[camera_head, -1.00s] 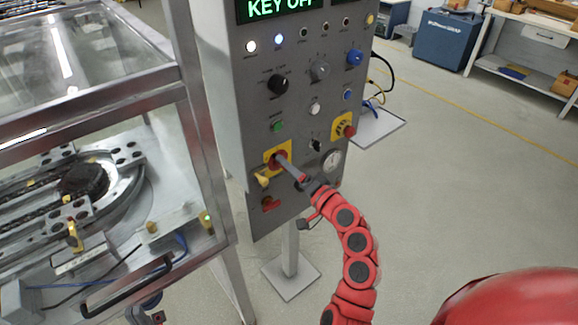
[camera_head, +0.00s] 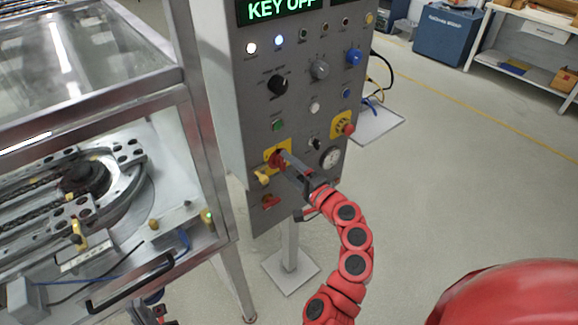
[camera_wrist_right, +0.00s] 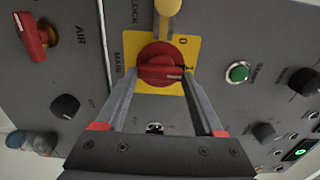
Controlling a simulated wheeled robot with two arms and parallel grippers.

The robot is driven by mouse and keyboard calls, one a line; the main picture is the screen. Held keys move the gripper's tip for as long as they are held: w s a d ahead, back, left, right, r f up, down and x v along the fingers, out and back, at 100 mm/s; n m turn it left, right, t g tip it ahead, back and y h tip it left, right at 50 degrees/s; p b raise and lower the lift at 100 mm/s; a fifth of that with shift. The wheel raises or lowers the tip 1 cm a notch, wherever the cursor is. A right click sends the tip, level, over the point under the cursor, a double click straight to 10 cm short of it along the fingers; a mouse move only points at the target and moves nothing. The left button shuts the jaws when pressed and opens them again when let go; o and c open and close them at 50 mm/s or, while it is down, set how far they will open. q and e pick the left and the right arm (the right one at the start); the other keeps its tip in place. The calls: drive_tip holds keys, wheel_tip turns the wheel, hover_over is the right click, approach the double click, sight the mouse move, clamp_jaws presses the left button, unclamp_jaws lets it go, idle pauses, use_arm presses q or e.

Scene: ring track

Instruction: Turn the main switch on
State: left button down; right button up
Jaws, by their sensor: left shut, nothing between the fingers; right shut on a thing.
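The main switch is a red knob (camera_wrist_right: 160,65) on a yellow plate (camera_wrist_right: 153,86), low on the grey control panel (camera_head: 300,130). In the right wrist view its white mark is on the right, near the "I". My right gripper (camera_wrist_right: 160,73) has one finger on each side of the knob and is shut on it. My left gripper (camera_head: 153,312) is low at the left, partly cut off by the frame, shut and empty.
The display (camera_head: 281,9) reads "KEY OFF". A yellow lock piece (camera_head: 262,177) is beside the main switch, with a red air knob (camera_head: 270,201) below. A red emergency button (camera_head: 348,129) is to the right. A glazed metal machine frame (camera_head: 190,130) stands close at left.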

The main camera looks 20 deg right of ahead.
idle(0.3)
drive_tip(key=o, duration=1.4)
drive_tip(key=shift+b+v, duration=0.75)
drive_tip(key=shift+v, duration=8)
